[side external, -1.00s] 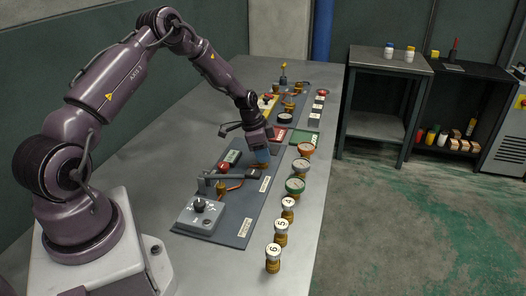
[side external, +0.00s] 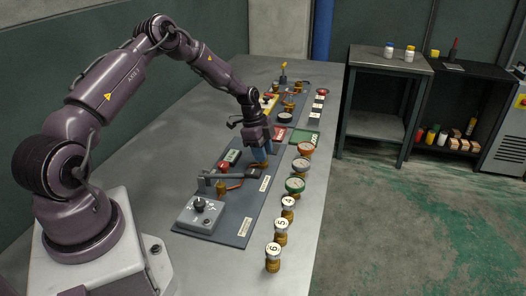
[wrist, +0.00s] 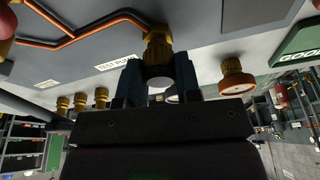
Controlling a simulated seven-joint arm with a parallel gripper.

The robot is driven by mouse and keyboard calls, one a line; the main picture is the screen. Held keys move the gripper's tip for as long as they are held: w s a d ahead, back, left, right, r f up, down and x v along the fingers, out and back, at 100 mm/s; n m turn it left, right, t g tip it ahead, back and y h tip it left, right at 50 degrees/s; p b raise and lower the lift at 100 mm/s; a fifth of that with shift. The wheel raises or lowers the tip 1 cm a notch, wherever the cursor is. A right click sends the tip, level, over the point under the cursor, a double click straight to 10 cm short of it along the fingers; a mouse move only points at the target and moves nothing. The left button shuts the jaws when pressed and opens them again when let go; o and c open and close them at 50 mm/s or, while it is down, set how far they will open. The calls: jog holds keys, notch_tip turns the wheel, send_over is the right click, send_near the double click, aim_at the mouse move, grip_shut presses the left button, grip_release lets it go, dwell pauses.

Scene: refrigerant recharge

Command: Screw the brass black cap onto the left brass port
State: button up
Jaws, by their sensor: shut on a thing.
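My gripper (side external: 259,152) points down over the grey panel in the side view, its blue fingers close above a brass fitting (side external: 264,165). In the wrist view my gripper (wrist: 158,84) is shut on a small cap with a pale round end (wrist: 160,82). A ribbed brass piece (wrist: 157,45) lies in line with it, touching or nearly so. The fingers hide the join, so I cannot tell whether the cap is seated on a port. Another brass port (side external: 221,188) with a copper tube stands nearer the camera on the panel.
A green plate (side external: 305,138) lies beyond. The table's left side is clear.

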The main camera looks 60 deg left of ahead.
jog(key=m, duration=0.2)
jog(key=shift+a+f+m+g, duration=0.1)
jog(key=shift+f+m+g, duration=0.05)
jog(key=shift+m+g, duration=0.2)
jog(key=m, duration=0.3)
jog(key=shift+g+h, duration=0.3)
jog(key=shift+g, duration=0.05)
jog(key=o, duration=1.3)
jog(key=shift+r, duration=3.6)
